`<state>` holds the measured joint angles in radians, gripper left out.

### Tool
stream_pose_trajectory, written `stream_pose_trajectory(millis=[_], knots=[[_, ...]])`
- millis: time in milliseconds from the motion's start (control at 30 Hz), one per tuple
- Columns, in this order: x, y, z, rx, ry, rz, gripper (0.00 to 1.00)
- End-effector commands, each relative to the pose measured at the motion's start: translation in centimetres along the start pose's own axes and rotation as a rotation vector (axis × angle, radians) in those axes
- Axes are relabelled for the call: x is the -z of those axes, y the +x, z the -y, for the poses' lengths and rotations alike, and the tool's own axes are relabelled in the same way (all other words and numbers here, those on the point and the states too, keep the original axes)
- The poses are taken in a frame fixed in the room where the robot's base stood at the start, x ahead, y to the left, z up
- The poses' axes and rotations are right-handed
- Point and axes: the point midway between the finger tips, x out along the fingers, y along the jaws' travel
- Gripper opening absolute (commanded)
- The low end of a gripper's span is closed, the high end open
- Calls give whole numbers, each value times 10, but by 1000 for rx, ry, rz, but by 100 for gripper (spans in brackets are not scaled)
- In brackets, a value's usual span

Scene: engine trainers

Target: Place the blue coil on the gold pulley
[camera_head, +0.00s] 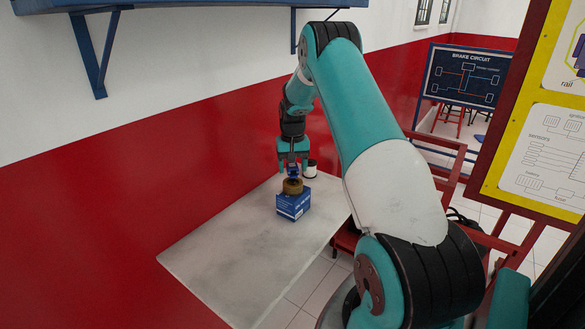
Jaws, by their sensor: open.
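The gold pulley (292,187) lies on top of a blue box (294,205) on the table. The small blue coil (293,171) shows just above the pulley, between the fingers of my gripper (293,163). It appears to rest on the pulley, but the view is too small to tell whether they touch. The fingers hide part of the coil.
A white and black cylinder (310,168) stands just right of my gripper. The pale table (235,255) is bare in front of the box. A red wall (130,185) runs along its left side, and a blue shelf (200,8) hangs above.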

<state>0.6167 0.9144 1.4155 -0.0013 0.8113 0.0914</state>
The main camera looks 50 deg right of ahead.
Motion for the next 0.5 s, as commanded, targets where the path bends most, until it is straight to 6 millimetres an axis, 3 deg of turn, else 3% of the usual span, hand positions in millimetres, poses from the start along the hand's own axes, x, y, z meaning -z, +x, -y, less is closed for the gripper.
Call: stream_pose_trajectory(millis=[500], knots=[[1, -98, 0, 0, 0, -4, 64]])
